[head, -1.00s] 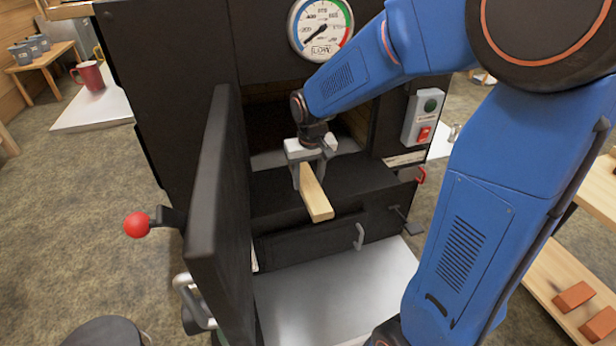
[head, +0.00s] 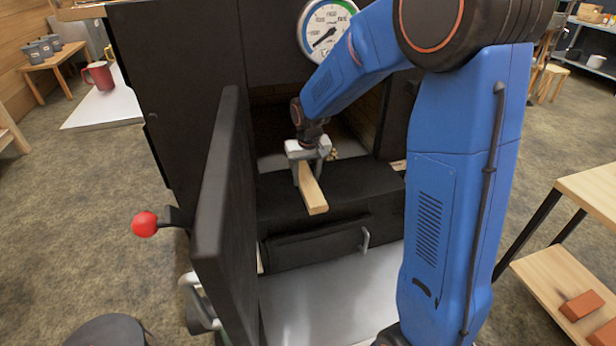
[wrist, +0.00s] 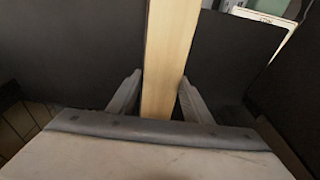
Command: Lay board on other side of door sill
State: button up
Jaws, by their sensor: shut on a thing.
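The board (head: 313,192) is a short, light wooden plank. My gripper (head: 308,178) is shut on it in the opening of the black firebox. The board's near end points toward the camera over the black door sill (head: 366,185). I cannot tell whether the board touches the sill. In the wrist view, the board (wrist: 170,50) runs up from between the two fingers, over dark surfaces. My gripper hides the board's far end in the head view.
The tall black door (head: 222,200) stands open on the left, close to the gripper, with a red ball knob (head: 145,224). A pale metal plate (head: 325,300) lies below the sill. A gauge (head: 327,28) is above the opening. A wooden shelf with bricks (head: 581,305) stands right.

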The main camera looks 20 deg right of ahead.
jog(key=shift+w+f, duration=0.1)
jog(key=o, duration=1.3)
notch_tip(320, 180, up, 16)
jog(key=s, duration=0.2)
jog(key=s+d+r+t, duration=0.1)
jog(key=s+d+r, duration=0.1)
jog(key=s, duration=0.7)
jog(key=s+d+r, duration=0.2)
jog(key=s+d, duration=0.1)
jog(key=s, duration=0.5)
jog(key=s+f, duration=0.1)
jog(key=s, duration=0.4)
jog(key=s+d+f+t, duration=0.1)
jog(key=s+f, duration=0.1)
jog(key=s, duration=0.3)
jog(key=s+d+f+t, duration=0.1)
jog(key=s, duration=0.5)
jog(key=shift+f, duration=0.2)
